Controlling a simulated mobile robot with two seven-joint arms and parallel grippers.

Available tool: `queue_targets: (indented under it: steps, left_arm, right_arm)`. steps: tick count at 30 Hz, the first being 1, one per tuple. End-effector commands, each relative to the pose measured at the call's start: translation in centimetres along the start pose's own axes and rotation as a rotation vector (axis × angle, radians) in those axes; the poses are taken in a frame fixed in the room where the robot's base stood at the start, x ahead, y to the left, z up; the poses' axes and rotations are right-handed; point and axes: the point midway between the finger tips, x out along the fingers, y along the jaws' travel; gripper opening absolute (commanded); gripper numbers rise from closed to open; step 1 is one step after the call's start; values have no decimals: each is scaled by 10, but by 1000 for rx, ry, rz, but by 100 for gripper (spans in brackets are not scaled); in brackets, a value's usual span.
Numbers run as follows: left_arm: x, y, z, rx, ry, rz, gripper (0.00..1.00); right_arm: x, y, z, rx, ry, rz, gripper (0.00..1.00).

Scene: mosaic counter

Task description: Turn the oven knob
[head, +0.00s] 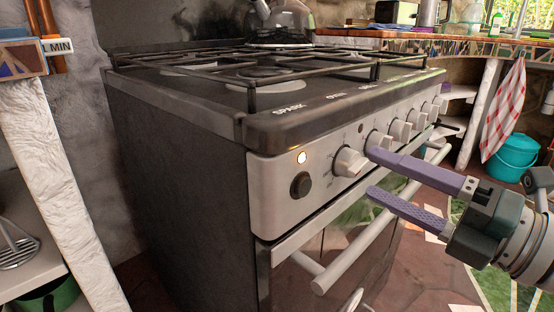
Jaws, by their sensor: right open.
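The stove's front panel (277,203) carries a row of white knobs. The nearest knob (349,161) sits just left of my right gripper. A second knob (377,140) is partly hidden behind the upper finger. A dark round button (300,184) and a small lit lamp (301,157) are at the panel's left end. My right gripper (370,171) comes in from the right with its two purple fingers apart, one above the other, and nothing between them. The fingertips are close to the knobs; I cannot tell whether the upper one touches. My left gripper is out of view.
The oven handle (345,255) juts out below the panel. A kettle (279,22) stands on the hob behind black grates. A teal bucket (514,155) and a checked towel (503,110) are at the right. A white post (65,190) stands at the left.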

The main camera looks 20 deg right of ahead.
Motion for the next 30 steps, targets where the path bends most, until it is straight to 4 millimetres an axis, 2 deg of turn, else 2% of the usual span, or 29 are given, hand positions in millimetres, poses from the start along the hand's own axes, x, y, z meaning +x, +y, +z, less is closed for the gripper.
queue_targets:
  steps: [3, 9, 13, 21, 30]
  left_arm:
    - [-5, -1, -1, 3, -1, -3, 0]
    - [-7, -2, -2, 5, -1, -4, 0]
    - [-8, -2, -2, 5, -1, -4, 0]
    - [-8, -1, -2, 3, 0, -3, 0]
    - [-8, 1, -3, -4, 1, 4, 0]
  right_arm:
    - [-27, 0, 0, 3, -1, -6, 75]
    - [-59, 0, 0, 2, 0, -3, 75]
    - [-68, 0, 0, 2, -1, 0, 75]
    - [-69, 0, 0, 1, -1, 1, 74]
    - [-69, 0, 0, 0, -1, 0, 40]
